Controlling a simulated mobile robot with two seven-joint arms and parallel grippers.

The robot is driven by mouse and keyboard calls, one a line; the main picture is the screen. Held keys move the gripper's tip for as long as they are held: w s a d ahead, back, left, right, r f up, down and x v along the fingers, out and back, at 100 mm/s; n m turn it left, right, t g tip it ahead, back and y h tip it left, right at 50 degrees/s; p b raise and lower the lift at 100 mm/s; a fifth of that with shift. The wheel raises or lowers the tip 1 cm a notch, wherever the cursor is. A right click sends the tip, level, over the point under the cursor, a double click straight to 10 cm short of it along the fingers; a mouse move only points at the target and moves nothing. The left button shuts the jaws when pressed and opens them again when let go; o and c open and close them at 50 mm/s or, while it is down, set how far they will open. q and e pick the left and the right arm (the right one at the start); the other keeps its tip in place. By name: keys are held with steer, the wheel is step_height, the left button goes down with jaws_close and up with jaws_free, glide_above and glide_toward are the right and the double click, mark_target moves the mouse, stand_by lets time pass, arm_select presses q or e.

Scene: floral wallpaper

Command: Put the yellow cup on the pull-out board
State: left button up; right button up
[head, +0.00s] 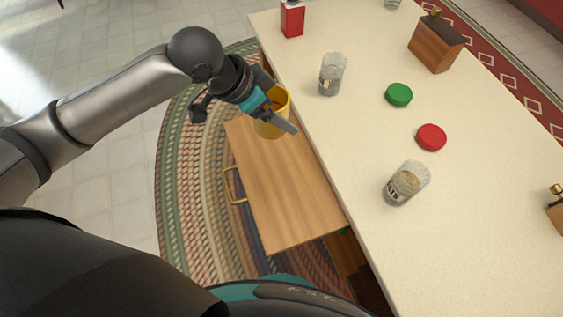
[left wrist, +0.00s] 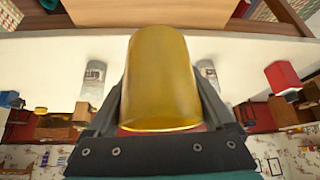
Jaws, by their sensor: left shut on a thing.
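The yellow cup (head: 271,124) is in my left gripper (head: 284,112), over the far end of the wooden pull-out board (head: 285,195) in the head view. My left gripper is shut on the cup. In the left wrist view the cup (left wrist: 161,75) fills the middle between the two fingers. The pull-out board sticks out from under the counter and has a brass handle on its left edge. I cannot tell whether the cup's base touches the board. My right gripper is not in view.
The pale counter (head: 375,140) lies right of the board. It holds two clear glasses (head: 332,75) (head: 407,183), a green lid (head: 399,95), a red lid (head: 431,137), a red box (head: 292,19) and a wooden grinder box (head: 436,43). The near part of the board is clear.

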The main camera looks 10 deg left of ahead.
arm_select(q)
step_height(320, 180, down, 13)
steer(key=b, duration=0.4)
steer(key=shift+f, duration=0.9)
step_height(320, 180, down, 4)
steer(key=shift+r+b, duration=0.2)
steer(key=shift+b, duration=0.7)
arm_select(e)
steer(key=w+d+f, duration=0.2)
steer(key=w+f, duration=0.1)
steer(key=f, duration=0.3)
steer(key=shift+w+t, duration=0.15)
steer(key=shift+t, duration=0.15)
arm_select(q)
steer(key=o, duration=1.1)
steer(key=shift+f, duration=0.15)
steer(key=shift+o, duration=0.7)
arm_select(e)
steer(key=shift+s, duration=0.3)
